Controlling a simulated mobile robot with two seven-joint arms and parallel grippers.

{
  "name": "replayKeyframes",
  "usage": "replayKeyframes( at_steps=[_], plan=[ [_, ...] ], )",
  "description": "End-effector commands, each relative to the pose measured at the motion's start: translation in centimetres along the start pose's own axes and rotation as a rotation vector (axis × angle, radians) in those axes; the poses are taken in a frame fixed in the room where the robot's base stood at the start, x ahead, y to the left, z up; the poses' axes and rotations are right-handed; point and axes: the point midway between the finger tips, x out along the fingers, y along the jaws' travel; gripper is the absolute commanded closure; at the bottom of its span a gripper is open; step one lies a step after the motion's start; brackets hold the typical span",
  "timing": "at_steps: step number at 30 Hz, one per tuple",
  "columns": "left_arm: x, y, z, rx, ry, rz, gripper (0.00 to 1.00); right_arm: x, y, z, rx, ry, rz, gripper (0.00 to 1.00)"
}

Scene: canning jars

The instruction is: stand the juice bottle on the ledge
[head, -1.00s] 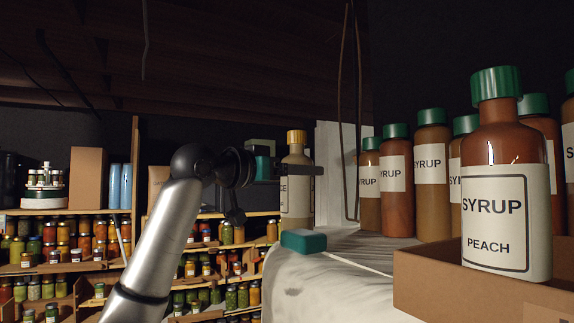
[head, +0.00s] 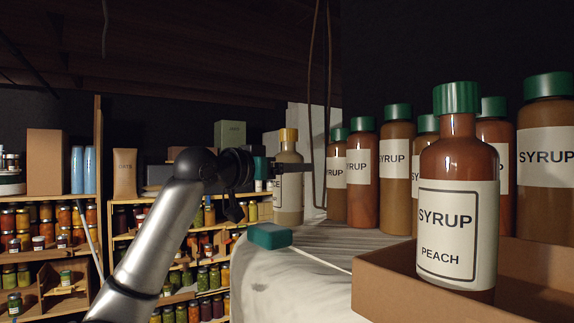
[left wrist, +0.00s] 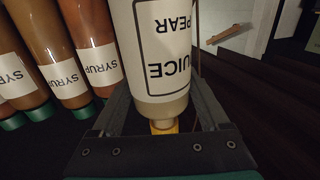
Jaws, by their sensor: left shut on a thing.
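The juice bottle (head: 290,205) has a yellow cap and a pale label, and it is upright. My left gripper (head: 296,168) is shut around its upper part in the head view. The left wrist view shows the bottle (left wrist: 165,60) inverted, with "JUICE" and "PEAR" on its label, between both fingers (left wrist: 163,108). The pale, rounded ledge (head: 290,285) lies in front and to the right. The bottle's base shows near the ledge's far-left part; I cannot tell whether it touches. My right gripper is not in view.
Several green-capped syrup bottles (head: 363,180) stand right of the juice bottle. A peach syrup bottle (head: 457,230) stands in a cardboard tray (head: 390,300). A teal block (head: 268,235) with a thin pale strip lies on the ledge. Thin cords (head: 328,100) hang beside the juice bottle.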

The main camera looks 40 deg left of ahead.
Motion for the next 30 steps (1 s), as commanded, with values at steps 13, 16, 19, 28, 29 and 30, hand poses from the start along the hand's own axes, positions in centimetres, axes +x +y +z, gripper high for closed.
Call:
replayKeyframes(
  at_steps=[13, 16, 19, 28, 29, 30],
  plan=[
    [-0.1, -0.03, -0.08, 0.0, 0.004, 0.0, 0.96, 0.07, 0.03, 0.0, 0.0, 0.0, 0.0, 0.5],
    [-0.1, -0.03, 0.06, 0.0, 0.004, 0.0, 0.96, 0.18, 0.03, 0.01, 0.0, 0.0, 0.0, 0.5],
    [-0.1, -0.03, 0.21, 0.0, 0.005, 0.0, 0.96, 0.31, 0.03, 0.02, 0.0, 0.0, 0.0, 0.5],
    [-0.1, -0.03, 0.55, 0.0, 0.005, 0.0, 0.19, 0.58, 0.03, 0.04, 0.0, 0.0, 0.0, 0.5],
    [-0.1, -0.03, 0.54, 0.0, 0.005, 0.0, 0.15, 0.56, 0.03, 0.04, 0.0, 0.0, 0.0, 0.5],
    [-0.1, -0.02, 0.54, 0.0, 0.004, 0.0, 0.11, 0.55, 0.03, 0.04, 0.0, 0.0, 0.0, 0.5]
  ],
)
